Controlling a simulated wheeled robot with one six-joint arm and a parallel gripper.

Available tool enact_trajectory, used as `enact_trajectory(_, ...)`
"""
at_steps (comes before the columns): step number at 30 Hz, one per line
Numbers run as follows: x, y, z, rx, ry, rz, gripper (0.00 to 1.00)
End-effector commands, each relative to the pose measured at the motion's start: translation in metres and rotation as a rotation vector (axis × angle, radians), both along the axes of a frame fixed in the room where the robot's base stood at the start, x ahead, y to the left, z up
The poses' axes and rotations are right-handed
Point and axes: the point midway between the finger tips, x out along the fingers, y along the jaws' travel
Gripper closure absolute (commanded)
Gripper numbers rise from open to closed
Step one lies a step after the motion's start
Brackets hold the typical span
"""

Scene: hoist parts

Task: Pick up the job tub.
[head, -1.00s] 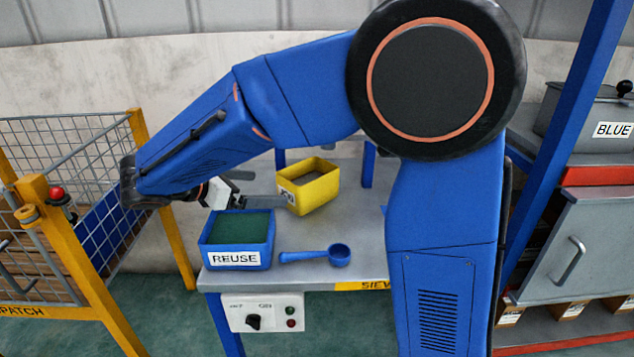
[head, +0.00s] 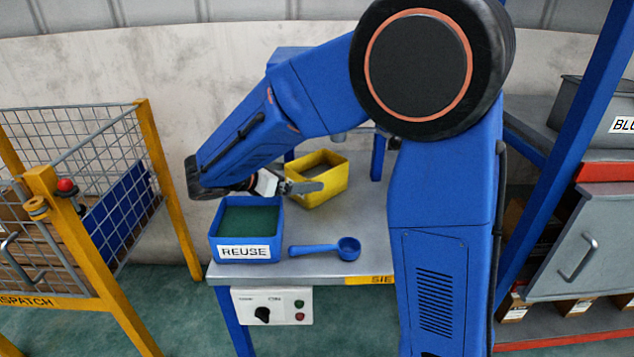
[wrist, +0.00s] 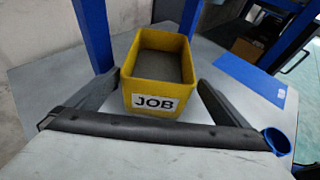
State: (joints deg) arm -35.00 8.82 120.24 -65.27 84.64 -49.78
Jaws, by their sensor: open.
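The job tub is a yellow open-topped tub (head: 326,190) on the grey bench, with dark grey contents. In the wrist view the tub (wrist: 150,113) stands upright, with its white JOB label facing me. My gripper (head: 304,187) is open, at the near side of the tub in the head view. In the wrist view my gripper's two fingers (wrist: 154,98) point toward the tub, one on each side of it. I cannot tell whether either finger touches it. In the head view the arm and gripper hide part of the tub's left side.
A blue REUSE tub (head: 246,251) with green contents stands left of the job tub. A blue scoop (head: 325,249) lies in front on the bench (head: 362,224). A yellow-framed mesh cage (head: 95,250) is at the left. Blue posts stand behind the job tub.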

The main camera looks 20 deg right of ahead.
Motion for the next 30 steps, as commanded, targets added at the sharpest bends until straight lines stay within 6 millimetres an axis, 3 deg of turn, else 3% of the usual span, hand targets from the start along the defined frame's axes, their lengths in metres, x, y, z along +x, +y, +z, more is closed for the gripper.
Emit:
enact_trajectory(8,0.006,-0.012,-0.005,0.000,0.000,-0.002,0.00)
enact_trajectory(18,0.023,-0.046,-0.019,0.000,0.001,-0.002,0.00)
enact_trajectory(25,0.024,-0.047,-0.020,0.000,0.000,0.000,0.00)
enact_trajectory(26,0.024,-0.047,-0.020,0.000,0.000,0.000,0.02)
enact_trajectory(30,0.024,-0.047,-0.020,0.000,0.000,0.000,0.36)
